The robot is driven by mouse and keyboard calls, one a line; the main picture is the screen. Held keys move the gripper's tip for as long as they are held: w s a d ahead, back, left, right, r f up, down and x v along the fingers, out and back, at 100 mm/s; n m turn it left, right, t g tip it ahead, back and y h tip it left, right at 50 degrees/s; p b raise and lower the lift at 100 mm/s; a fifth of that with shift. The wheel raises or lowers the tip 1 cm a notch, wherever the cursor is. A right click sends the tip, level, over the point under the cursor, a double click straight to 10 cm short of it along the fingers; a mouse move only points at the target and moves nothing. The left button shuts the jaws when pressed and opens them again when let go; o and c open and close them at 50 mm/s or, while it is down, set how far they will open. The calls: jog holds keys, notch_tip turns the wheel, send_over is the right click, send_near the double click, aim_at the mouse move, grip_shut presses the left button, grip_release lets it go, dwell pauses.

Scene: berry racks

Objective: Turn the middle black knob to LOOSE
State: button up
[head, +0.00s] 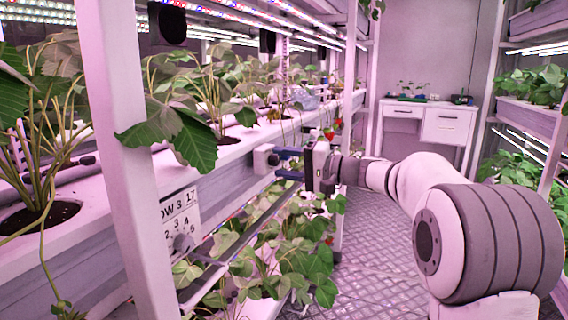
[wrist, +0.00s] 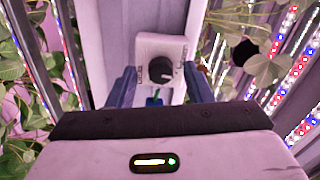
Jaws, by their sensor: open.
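The black knob (wrist: 162,68) sits on a small white box (wrist: 177,44) fixed to a pale rail. Small lettering flanks the knob, too small for me to read, and I cannot tell which setting it points to. The box also shows in the head view (head: 262,161), on the front edge of the shelf. My gripper (wrist: 158,80) is open, with one blue finger on each side of the knob, apart from it. In the head view my gripper (head: 289,164) reaches toward the box from the right. I see no other black knob clearly.
Strawberry plants (head: 290,250) hang below the shelf near my gripper. A white upright post (head: 122,190) and a row sign (head: 180,215) stand at the left. The grated aisle floor (head: 375,260) is free. A white desk (head: 430,118) stands at the back.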

jog(key=p+v, duration=0.1)
jog(key=v, duration=0.6)
jog(key=shift+d, duration=0.2)
jog(key=s+r+g+h+p, duration=0.35)
jog(key=s+h+p, duration=0.45)
jog(key=s+p, duration=0.8)
jog(key=s+d+r+n+h+p, duration=0.1)
jog(key=s+d+h+p, duration=0.3)
jog(key=s+p, duration=0.3)
jog(key=s+d+r+h+p, duration=0.2)
jog(key=s+d+h+p, duration=0.3)
jog(key=s+d+p, duration=0.2)
jog(key=shift+s+d+r+n+p, duration=0.25)
jog(key=shift+s+r+n+p, duration=0.15)
jog(key=shift+s, duration=0.8)
